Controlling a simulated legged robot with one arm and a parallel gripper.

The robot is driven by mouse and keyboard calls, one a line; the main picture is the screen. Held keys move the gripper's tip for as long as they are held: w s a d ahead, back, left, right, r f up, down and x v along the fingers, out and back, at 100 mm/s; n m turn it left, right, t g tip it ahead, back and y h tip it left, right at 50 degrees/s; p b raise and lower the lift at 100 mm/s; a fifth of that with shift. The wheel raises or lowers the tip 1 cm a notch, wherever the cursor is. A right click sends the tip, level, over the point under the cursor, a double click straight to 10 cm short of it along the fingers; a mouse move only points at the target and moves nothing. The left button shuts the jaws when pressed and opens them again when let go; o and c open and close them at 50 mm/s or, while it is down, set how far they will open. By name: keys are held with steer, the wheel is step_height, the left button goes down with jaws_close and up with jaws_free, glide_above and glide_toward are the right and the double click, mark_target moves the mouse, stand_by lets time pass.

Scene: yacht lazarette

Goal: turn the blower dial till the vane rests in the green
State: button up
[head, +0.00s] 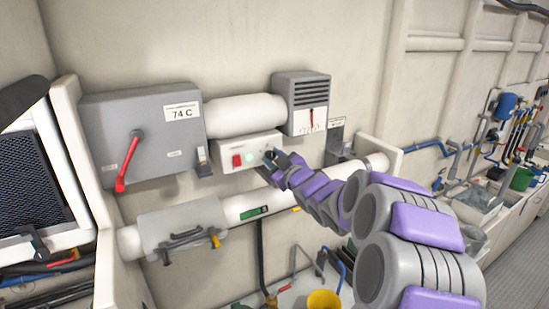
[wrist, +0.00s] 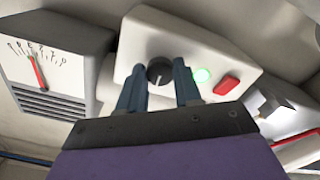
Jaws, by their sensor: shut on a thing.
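The blower dial (wrist: 160,70) is a dark round knob with a pale mark, on the white control box (head: 244,152). My gripper (wrist: 160,75) has one finger on each side of the dial and is shut on it. In the head view my gripper (head: 271,157) is at the right end of the box face and covers the dial. The vane (head: 312,118) is a thin red pointer on a white scale under a grey louvred housing (head: 301,88). It hangs almost straight down.
A grey box (head: 150,130) with a red lever (head: 127,165) is at left. White pipes (head: 243,116) run above and below the control box.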

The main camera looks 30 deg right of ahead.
steer(key=shift+f, duration=0.25)
steer(key=o, duration=1)
steer(key=shift+r, duration=0.1)
steer(key=shift+o, duration=0.2)
steer(key=shift+s, duration=0.1)
steer(key=s+b, duration=0.1)
steer(key=s, duration=1.6)
steer(key=shift+d+b, duration=0.1)
steer(key=shift+b, duration=0.2)
